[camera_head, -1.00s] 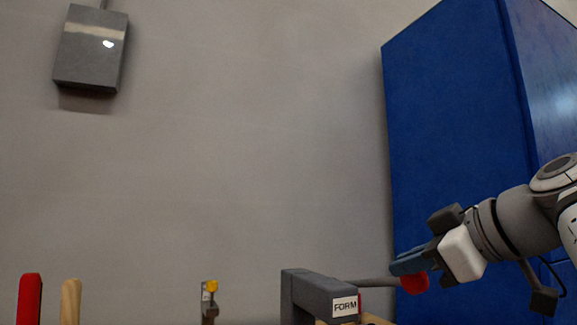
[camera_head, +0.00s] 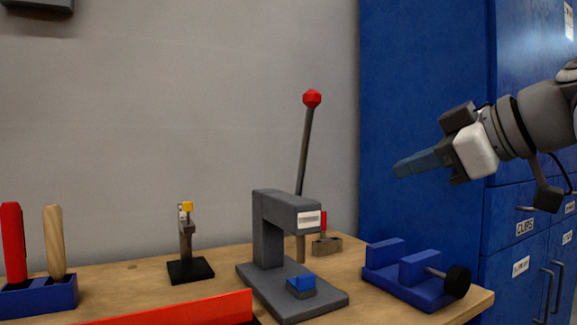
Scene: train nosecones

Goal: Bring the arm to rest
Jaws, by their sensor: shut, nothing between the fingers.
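My gripper (camera_head: 398,170) is in the right half of the head view, in the air in front of the blue cabinet. Its bluish fingers point left and slightly down. They are shut with nothing between them. The arm comes in from the right edge. Below and to the left stands a grey press (camera_head: 268,230) with a white label. Its lever (camera_head: 304,150) stands nearly upright with a red knob (camera_head: 312,98) on top. The gripper is to the right of the lever and apart from it.
The wooden table (camera_head: 225,262) carries a blue vise (camera_head: 410,285) below my gripper, a black-based stand (camera_head: 190,268), and a blue holder (camera_head: 40,297) with red and wooden handles. A red edge (camera_head: 180,308) is in front. The blue cabinet (camera_head: 425,90) stands behind. Air around the gripper is clear.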

